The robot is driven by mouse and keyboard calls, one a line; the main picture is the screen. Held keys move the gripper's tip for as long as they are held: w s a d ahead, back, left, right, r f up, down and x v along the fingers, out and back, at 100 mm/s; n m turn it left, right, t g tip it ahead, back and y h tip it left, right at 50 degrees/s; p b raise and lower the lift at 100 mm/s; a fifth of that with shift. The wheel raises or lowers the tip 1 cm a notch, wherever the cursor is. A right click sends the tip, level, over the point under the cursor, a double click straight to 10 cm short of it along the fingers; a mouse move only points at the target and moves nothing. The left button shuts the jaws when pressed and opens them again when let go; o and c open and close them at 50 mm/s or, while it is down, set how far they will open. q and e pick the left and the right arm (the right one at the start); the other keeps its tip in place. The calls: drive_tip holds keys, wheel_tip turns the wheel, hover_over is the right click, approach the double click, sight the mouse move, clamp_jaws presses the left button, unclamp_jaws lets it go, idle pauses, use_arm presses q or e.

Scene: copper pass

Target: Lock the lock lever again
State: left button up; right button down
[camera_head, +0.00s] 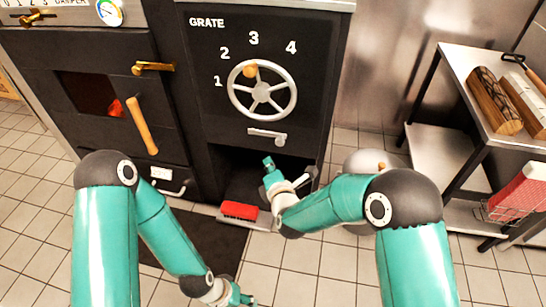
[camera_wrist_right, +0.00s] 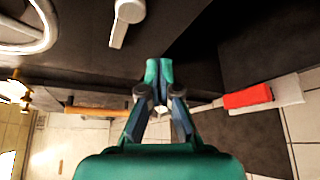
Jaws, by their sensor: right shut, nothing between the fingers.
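The lock lever (camera_head: 267,134) is a silver bar on the dark grate panel, just below the handwheel (camera_head: 262,90). It lies nearly level in the head view, with a short end turned down at the right. The lever also shows at the top of the right wrist view (camera_wrist_right: 126,22). My right gripper (camera_head: 268,163) is shut and empty, below the lever and apart from it. Its closed fingertips show in the right wrist view (camera_wrist_right: 158,70). My left gripper (camera_head: 238,297) hangs low near the floor at the bottom; its fingers are too small to judge.
A wooden-handled oven door (camera_head: 142,126) is at left. A steel table (camera_head: 455,65) with logs stands at right.

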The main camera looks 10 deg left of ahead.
drive_tip(key=s+r+p, duration=0.1)
drive_tip(key=s+r, duration=0.1)
drive_tip(key=s, duration=0.3)
drive_tip(key=shift+s+d+r, duration=0.25)
drive_tip(key=shift+s+d, duration=0.15)
drive_tip(key=shift+d, duration=0.1)
drive_tip(key=w+d+f+m+g+h, duration=0.1)
drive_tip(key=d+f+m+h, duration=0.1)
drive_tip(key=d+f, duration=0.35)
drive_tip(key=w+d+f+m+h, duration=0.1)
drive_tip(key=d+f+h, duration=0.15)
drive_tip(key=d, duration=0.65)
drive_tip(key=s+d+f+m+g, duration=0.4)
drive_tip(key=s+d+f+m, duration=0.1)
drive_tip(key=s+d+f, duration=0.25)
drive_tip(key=s+a+f+m+g+y, duration=0.1)
drive_tip(key=s+f+m+g, duration=0.3)
drive_tip(key=s+m, duration=0.65)
drive_tip(key=s+a+f+m+g+y, duration=0.1)
drive_tip(key=s+f+m+g+y, duration=0.2)
drive_tip(key=s+m, duration=0.75)
wheel_tip(320, 180, up, 34)
drive_tip(key=g+h+p, duration=0.1)
drive_tip(key=p, duration=3.3)
drive_tip(key=shift+w+f, duration=0.2)
